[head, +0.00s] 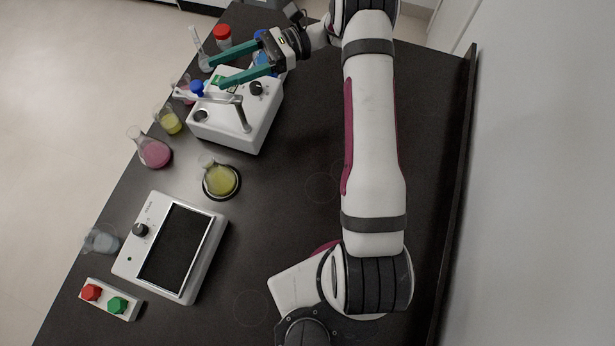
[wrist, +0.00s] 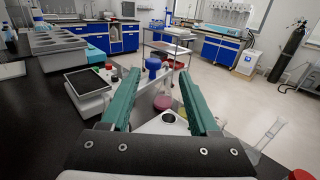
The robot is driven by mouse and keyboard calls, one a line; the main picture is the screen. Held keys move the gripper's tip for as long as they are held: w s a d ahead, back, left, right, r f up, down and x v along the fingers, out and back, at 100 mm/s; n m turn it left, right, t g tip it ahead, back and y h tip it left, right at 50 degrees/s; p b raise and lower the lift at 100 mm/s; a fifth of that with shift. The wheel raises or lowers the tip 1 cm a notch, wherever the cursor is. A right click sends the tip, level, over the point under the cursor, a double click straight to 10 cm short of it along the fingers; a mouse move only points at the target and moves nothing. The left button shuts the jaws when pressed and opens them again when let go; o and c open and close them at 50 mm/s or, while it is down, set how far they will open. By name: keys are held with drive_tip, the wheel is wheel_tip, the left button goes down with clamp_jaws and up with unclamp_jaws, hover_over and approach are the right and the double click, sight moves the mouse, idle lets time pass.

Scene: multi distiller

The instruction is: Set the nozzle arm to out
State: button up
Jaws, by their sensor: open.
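The white distiller unit (head: 247,132) stands near the far end of the table, with a black knob (head: 256,88) and a round opening (head: 201,116) on top. Its pale nozzle arm (head: 218,98) rises from a post on the near side and runs left across the top. A blue cap (head: 197,88) sits near the arm's outer end; it also shows in the wrist view (wrist: 153,64). My gripper (head: 216,74) has long teal fingers, apart and empty, above the far side of the unit. In the wrist view, the blue cap appears between the fingers (wrist: 158,78); contact cannot be told.
Pink (head: 154,154) and yellow (head: 169,123) flasks stand left of the unit. Another yellow flask (head: 222,181) rests on a round black base nearby. A red-capped bottle (head: 222,37) stands beyond. A screen device (head: 178,248) and button box (head: 104,299) are nearer. The table's middle is clear.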

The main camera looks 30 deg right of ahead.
drive_tip(key=d, duration=0.8)
drive_tip(key=s+a+r+n+g+h, duration=0.2)
drive_tip(key=s+a+r+n+h, duration=0.25)
drive_tip(key=s, duration=0.45)
drive_tip(key=s+a+r+n+g+h, duration=0.2)
drive_tip(key=s+a+r+n+h, duration=0.1)
drive_tip(key=s+a+h, duration=0.4)
drive_tip(key=s+d+f+n+t+h, duration=0.1)
drive_tip(key=s+d+f+n+h, duration=0.1)
drive_tip(key=s, duration=0.5)
drive_tip(key=s+d+f+n+t+h, duration=0.1)
drive_tip(key=s+d+f+n+h, duration=0.2)
drive_tip(key=s+f+n+h, duration=0.1)
drive_tip(key=s+n+h, duration=0.1)
drive_tip(key=s+n, duration=0.1)
drive_tip(key=s, duration=0.1)
